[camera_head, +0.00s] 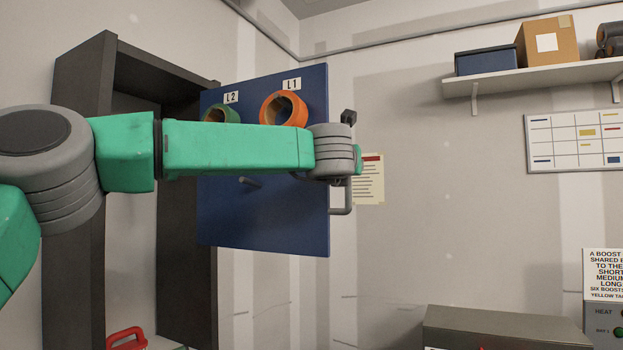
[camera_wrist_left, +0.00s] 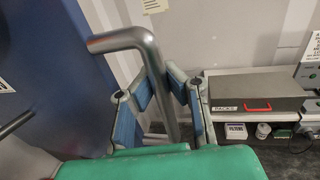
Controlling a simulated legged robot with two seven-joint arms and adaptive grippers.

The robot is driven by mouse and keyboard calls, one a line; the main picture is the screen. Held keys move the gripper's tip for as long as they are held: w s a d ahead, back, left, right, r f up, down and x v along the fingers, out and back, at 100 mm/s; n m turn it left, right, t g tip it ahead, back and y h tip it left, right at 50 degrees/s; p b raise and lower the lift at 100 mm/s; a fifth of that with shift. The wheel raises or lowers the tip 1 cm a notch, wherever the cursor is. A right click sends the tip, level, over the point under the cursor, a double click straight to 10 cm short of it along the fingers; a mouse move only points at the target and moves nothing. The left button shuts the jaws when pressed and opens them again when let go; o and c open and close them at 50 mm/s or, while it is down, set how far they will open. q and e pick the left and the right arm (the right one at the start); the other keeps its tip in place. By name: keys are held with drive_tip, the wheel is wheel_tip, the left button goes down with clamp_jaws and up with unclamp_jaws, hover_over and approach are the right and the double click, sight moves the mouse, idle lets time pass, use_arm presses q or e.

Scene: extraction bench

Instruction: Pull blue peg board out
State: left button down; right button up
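The blue peg board (camera_head: 290,225) stands out from the dark cabinet frame at the left of the head view. It carries an orange ring (camera_head: 270,108) under label L1 and a green ring (camera_head: 222,113) under label L2. A grey bent handle (camera_head: 348,205) is at its right edge. My left arm crosses in front of the board and hides part of it and my gripper. My right gripper is not in view.
The dark cabinet frame (camera_head: 85,180) stands left of the board. A grey box (camera_wrist_left: 255,90) with a red handle sits on a bench at right. A wall shelf (camera_head: 540,80) holds boxes. The wall right of the board has open space before it.

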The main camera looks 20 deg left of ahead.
use_arm(q)
drive_tip(key=d, duration=0.6)
drive_tip(key=shift+s+f, duration=0.15)
drive_tip(key=shift+s, duration=0.1)
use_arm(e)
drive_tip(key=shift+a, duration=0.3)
use_arm(q)
drive_tip(key=c, duration=1.7)
unclamp_jaws()
drive_tip(key=shift+c, duration=0.2)
drive_tip(key=shift+o, duration=1)
drive_tip(key=shift+s+d, duration=0.1)
drive_tip(key=shift+d, duration=0.1)
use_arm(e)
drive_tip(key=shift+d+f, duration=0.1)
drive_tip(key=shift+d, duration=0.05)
use_arm(q)
drive_tip(key=shift+s, duration=0.1)
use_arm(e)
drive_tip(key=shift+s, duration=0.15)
use_arm(q)
drive_tip(key=s+d, duration=0.1)
drive_tip(key=s, duration=1)
drive_tip(key=shift+s+d, duration=0.25)
drive_tip(key=shift+s, duration=0.05)
